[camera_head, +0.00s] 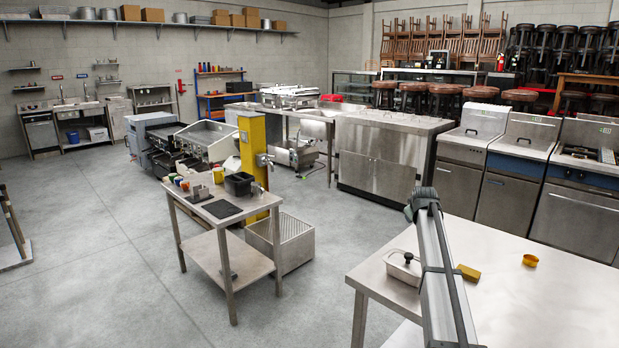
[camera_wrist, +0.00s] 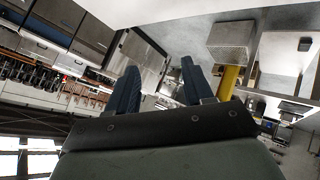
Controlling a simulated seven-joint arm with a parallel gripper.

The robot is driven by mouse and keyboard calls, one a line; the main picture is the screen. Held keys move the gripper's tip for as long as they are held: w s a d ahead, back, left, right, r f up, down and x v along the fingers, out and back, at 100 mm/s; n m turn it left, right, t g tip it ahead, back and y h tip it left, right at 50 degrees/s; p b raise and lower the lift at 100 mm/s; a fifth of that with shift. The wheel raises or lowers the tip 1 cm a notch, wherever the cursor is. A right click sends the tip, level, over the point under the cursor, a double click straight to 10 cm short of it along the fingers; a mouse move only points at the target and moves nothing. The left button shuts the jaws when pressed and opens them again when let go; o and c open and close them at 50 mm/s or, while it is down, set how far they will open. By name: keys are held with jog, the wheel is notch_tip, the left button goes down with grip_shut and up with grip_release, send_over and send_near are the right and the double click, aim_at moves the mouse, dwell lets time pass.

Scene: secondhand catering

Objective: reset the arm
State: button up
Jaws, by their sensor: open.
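My gripper (camera_wrist: 158,72) shows in the wrist view with its two dark fingers spread apart and nothing between them. In that view the room appears upside down. In the head view my arm rises in front of the steel table (camera_head: 560,305) at the right, and I cannot make out the gripper there. On that table, a lidded metal container (camera_head: 402,268) is partly hidden behind my arm. A yellow block (camera_head: 469,273) and a small orange cup or ring (camera_head: 530,260) lie to the right of the arm.
A small steel table (camera_head: 245,262) with several small containers and a dark mat (camera_head: 221,209) stands left of centre. Beside it are a yellow post (camera_head: 252,165) and a steel basin (camera_head: 297,245). Fryers (camera_head: 510,185) and a steel cabinet (camera_head: 380,165) line the back. Left floor is mostly clear.

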jog(key=w+a+n+t+y, duration=0.1)
jog(key=a+n+t+y, duration=0.1)
jog(key=a, duration=2.7)
jog(key=s+a+f, duration=0.2)
jog(key=a+f, duration=0.1)
jog(key=f, duration=0.4)
jog(key=s+d+f+m+g, duration=0.1)
jog(key=s+d+f+g, duration=0.15)
jog(key=s+f, duration=0.9)
jog(key=s+d+f+m+g, duration=0.1)
jog(key=s+d+f+g, duration=0.15)
jog(key=s+f, duration=0.85)
jog(key=s+d+f+m+g, duration=0.1)
jog(key=s+f+g, duration=0.2)
jog(key=s+f, duration=0.85)
jog(key=s+d+f+m+g, duration=0.1)
jog(key=s+f+g, duration=0.2)
jog(key=s, duration=1.1)
jog(key=s+d+f+m+g, duration=0.1)
jog(key=s+f+g, duration=0.2)
jog(key=s+f, duration=0.5)
jog(key=s+d+f+m+g, duration=0.2)
jog(key=s+f+g, duration=0.2)
jog(key=s, duration=1.6)
jog(key=shift+s+f+y, duration=0.25)
jog(key=shift+f+y, duration=0.05)
jog(key=shift+f, duration=0.55)
